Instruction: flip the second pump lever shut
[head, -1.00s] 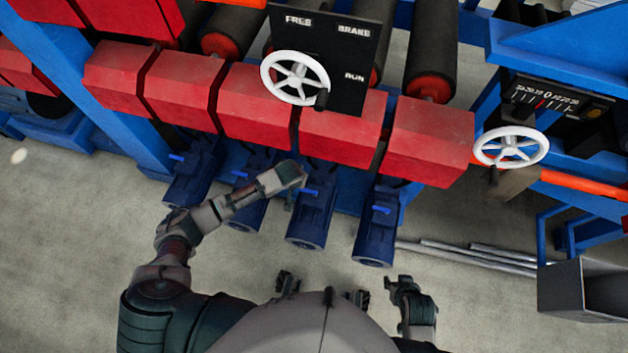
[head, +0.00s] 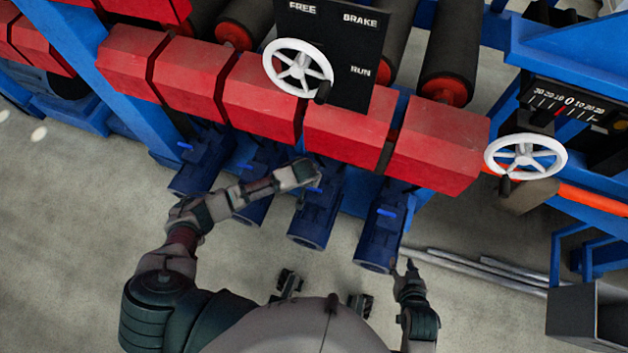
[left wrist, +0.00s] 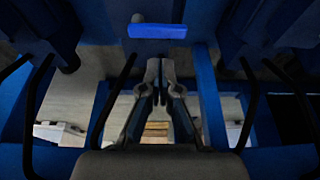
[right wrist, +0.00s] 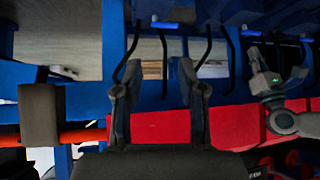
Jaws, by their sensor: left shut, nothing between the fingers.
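Several blue pumps hang in a row below the red blocks, each with a small bright blue lever. My left gripper (head: 316,174) is at the second pump from the right (head: 318,215), close to its lever (head: 314,188). In the left wrist view my left gripper (left wrist: 160,64) is shut and empty, with a bright blue lever (left wrist: 157,31) just beyond its tips; contact cannot be told. Other levers show on the leftmost pump (head: 185,146) and rightmost pump (head: 386,212). My right gripper (head: 404,268) is below the rightmost pump; in its wrist view its fingers (right wrist: 158,70) are apart and empty.
Red blocks (head: 345,132) overhang the pumps. A white handwheel (head: 298,68) stands before a black sign, and another (head: 525,157) is at right. Metal bars (head: 480,268) lie on the floor, near a grey box (head: 572,318). The floor at lower left is clear.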

